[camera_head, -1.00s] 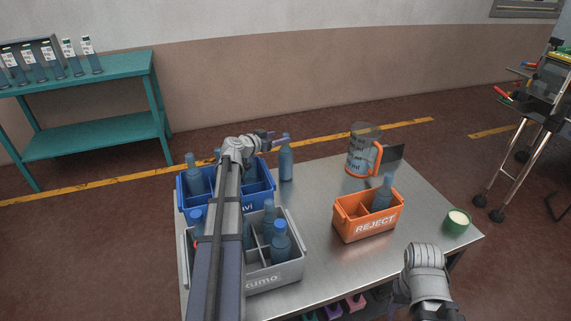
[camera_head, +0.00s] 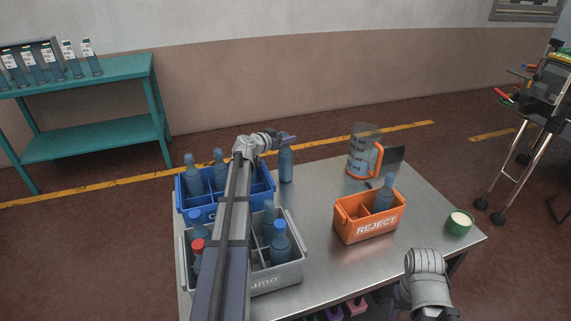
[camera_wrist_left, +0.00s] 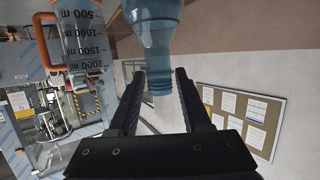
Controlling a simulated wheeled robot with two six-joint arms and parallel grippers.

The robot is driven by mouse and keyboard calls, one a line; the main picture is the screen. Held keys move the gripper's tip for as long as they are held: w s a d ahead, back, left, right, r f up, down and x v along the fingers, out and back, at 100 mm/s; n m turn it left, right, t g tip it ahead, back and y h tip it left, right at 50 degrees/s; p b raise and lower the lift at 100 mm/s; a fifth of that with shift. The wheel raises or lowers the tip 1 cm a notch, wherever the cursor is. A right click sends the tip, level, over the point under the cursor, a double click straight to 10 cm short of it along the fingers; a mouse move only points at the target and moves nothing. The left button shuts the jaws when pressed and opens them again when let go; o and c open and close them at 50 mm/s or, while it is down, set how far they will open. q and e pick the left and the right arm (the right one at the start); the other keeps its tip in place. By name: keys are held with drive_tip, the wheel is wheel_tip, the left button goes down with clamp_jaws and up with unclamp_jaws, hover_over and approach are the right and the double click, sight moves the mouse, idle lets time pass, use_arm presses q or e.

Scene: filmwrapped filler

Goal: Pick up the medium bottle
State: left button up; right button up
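A blue bottle (camera_head: 286,166) stands upright on the metal table, just right of the blue crate. My left gripper (camera_head: 287,139) is at its neck, and the fingers hide its top in the head view. In the left wrist view the bottle (camera_wrist_left: 156,40) appears upside down, with its neck between the two open fingers (camera_wrist_left: 160,86). A firm grip does not show. Other blue bottles stand in the crates; one in the grey crate has a red cap (camera_head: 197,245). My right gripper's fingers are not in view; only my right arm's wrist shows.
The blue crate (camera_head: 226,208) and grey crate (camera_head: 291,273) stand at the left, partly behind my left arm. The orange REJECT crate (camera_head: 368,226), a measuring jug (camera_head: 359,160) and a green cup (camera_head: 459,223) are to the right. The middle of the table (camera_head: 318,215) is clear.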

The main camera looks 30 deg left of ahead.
use_arm(q)
clamp_jaws()
idle(1.0)
